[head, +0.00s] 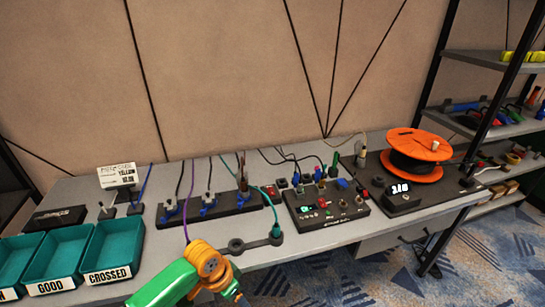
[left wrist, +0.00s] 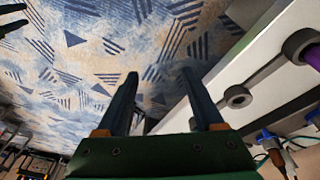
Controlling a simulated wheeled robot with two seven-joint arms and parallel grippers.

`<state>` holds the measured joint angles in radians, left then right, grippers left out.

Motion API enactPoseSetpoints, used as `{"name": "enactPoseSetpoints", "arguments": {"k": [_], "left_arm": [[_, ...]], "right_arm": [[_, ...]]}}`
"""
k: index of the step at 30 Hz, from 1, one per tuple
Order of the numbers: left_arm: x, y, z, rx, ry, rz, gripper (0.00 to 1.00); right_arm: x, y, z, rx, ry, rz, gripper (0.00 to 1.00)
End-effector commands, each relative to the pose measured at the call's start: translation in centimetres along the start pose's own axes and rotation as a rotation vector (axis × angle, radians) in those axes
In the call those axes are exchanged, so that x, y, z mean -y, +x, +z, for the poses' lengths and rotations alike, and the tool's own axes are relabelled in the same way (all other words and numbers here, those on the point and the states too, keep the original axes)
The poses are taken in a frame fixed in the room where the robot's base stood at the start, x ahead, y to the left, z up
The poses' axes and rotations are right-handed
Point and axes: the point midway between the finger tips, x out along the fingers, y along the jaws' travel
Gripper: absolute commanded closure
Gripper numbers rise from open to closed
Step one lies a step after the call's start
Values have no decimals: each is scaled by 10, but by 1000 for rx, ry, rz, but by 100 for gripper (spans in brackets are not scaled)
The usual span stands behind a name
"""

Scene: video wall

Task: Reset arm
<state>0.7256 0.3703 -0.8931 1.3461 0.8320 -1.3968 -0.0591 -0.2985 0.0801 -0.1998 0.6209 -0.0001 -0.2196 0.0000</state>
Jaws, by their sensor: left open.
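My left arm (head: 165,287), green with an orange joint, comes in at the bottom of the head view, in front of the table's front edge. Its fingertips cannot be made out there. In the left wrist view my left gripper (left wrist: 158,76) is open, with two dark fingers apart and nothing between them. The patterned carpet lies beyond the fingers, and the table edge is to their right.
The grey table (head: 300,245) holds teal bins (head: 114,248) at left, a black cable strip (head: 226,205), a control box (head: 325,208) and an orange reel (head: 415,150). A dark ringed holder (head: 255,242) sits near the front edge. Shelves (head: 490,125) stand at right.

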Motion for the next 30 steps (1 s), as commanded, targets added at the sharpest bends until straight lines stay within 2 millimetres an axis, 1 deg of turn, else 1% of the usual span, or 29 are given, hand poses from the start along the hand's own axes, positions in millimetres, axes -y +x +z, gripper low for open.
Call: {"name": "enactPoseSetpoints", "arguments": {"k": [1,5,6,8,9,11,12,14,15,17,18,21,24,25,27,30], "left_arm": [[0,18,6,-16,-53,5,31],[6,64,31,-64,-194,-19,31],[8,78,42,-71,-234,-30,31],[7,101,65,-74,-294,-50,31],[5,117,84,-72,-334,-64,31],[-2,140,120,-58,-389,-90,31],[-10,156,148,-43,-422,-107,31],[-28,175,195,-13,-461,-130,31],[-41,184,224,7,-479,-143,31],[-64,193,265,40,-496,-154,31],[-78,196,289,59,-502,-158,31],[-109,198,334,97,-508,-159,31],[-127,198,356,115,-510,-156,31],[-130,197,359,117,-509,-156,31],[-132,197,362,119,-509,-156,31],[-132,197,362,118,-508,-156,31]], "right_arm": [[0,0,0,-1,0,0,52],[0,0,0,0,0,0,52],[0,0,0,0,0,0,52],[0,0,0,0,0,0,52],[0,0,0,1,0,0,52],[0,0,0,1,0,0,52],[0,0,0,1,0,0,52],[0,0,1,2,0,0,52],[0,0,1,2,0,0,52],[0,0,1,2,0,0,52],[0,0,1,2,0,-1,52],[0,0,1,2,0,-1,52],[0,0,1,3,0,-1,52],[0,0,2,3,0,-1,52],[0,0,2,3,0,-1,52],[0,0,2,3,0,-1,52]]}}
